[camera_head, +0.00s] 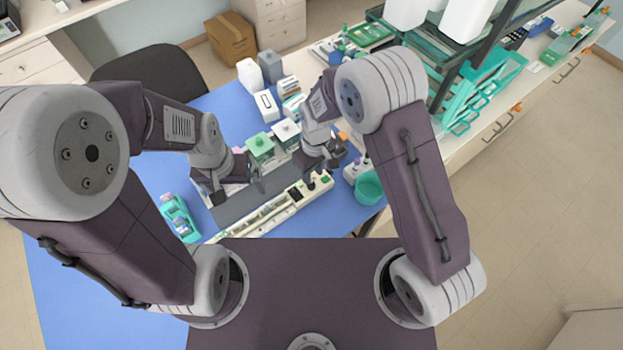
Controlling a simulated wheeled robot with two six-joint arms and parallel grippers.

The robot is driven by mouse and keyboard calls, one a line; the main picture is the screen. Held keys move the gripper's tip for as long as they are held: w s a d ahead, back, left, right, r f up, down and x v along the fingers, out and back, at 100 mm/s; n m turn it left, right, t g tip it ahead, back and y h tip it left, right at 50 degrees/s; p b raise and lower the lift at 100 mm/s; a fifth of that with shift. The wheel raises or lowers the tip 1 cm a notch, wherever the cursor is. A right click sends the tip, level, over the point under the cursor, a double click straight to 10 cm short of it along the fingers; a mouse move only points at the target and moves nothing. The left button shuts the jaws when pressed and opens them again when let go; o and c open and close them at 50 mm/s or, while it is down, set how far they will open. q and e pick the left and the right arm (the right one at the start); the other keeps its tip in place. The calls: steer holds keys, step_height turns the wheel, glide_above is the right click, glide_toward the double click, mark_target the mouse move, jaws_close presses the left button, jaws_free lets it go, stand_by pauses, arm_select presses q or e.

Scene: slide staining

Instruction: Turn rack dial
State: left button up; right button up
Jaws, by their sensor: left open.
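A long cream staining rack (252,222) lies slantwise on the blue bench top in front of me. Its right end has a dark panel (296,193) and small dark knobs; which of these is the dial is too small to tell. My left gripper (237,191) is open and empty over the grey area behind the rack's left part. My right gripper (318,172) points down just behind the rack's right end, close to a small dark knob (311,185). I cannot tell whether it touches the knob, and its jaw gap is unclear.
A green-lidded jar (260,146) and a white-lidded jar (286,131) stand behind the grippers. A teal cup (369,188) stands right of the rack. A teal holder (179,218) lies at left. White boxes (250,75) stand farther back.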

mark_target(312, 184)
steer(key=f, duration=0.3)
steer(key=f+p, duration=0.1)
steer(key=shift+s+a+f, duration=0.15)
steer(key=shift+a+f, duration=0.05)
steer(key=shift+a, duration=0.05)
steer(key=shift+f, duration=0.5)
steer(key=shift+d, duration=0.1)
jaws_close()
